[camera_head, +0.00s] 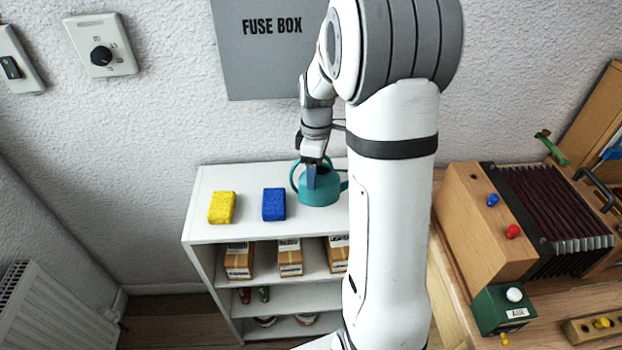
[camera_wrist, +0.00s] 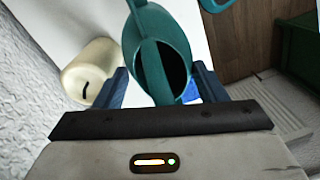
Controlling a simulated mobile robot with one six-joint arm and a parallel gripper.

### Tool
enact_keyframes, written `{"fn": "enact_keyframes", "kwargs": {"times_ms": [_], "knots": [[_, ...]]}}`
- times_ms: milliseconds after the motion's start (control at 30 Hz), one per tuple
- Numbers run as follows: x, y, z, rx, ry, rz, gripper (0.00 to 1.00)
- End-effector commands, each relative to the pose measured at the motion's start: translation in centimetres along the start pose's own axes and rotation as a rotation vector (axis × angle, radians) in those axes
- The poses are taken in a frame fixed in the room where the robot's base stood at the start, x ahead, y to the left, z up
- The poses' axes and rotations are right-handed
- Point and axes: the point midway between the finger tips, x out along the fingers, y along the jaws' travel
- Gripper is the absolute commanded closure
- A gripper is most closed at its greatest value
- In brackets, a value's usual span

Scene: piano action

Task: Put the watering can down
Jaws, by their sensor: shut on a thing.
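The teal watering can (camera_head: 320,193) is over the top of the white shelf unit (camera_head: 238,178), right of the blue sponge. It looks upright, at or very near the shelf top; I cannot tell whether its base touches. My gripper (camera_head: 311,177) reaches down from above and is shut on the watering can. In the wrist view the can (camera_wrist: 172,40) lies between the two blue fingers of my gripper (camera_wrist: 161,88), with its dark opening showing. My arm hides part of the shelf top to the right of the can in the head view.
A yellow sponge (camera_head: 221,207) and a blue sponge (camera_head: 273,204) lie left of the can. A cream rounded object (camera_wrist: 88,72) stands near the can in the wrist view. Boxes (camera_head: 290,259) fill the shelf below. A wooden bench (camera_head: 452,262) stands to the right.

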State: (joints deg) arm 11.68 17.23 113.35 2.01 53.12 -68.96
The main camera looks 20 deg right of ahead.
Motion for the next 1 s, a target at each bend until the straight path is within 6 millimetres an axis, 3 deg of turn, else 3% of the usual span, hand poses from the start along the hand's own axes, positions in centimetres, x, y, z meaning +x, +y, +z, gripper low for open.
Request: {"fn": "enact_keyframes", "kwargs": {"times_ms": [300, 700, 733, 833, 1000], "knots": [[3.7, 0.2, 0.0, -0.001, -0.001, -0.002, 0.58], [4.5, 0.3, -0.1, -0.002, 0.0, 0.001, 0.58], [4.4, 0.3, -0.1, -0.002, 0.0, 0.001, 0.34], [4.4, 0.2, -0.1, -0.002, 0.0, 0.0, 0.26], [4.3, 0.2, -0.1, -0.003, 0.0, 0.0, 0.26]]}}
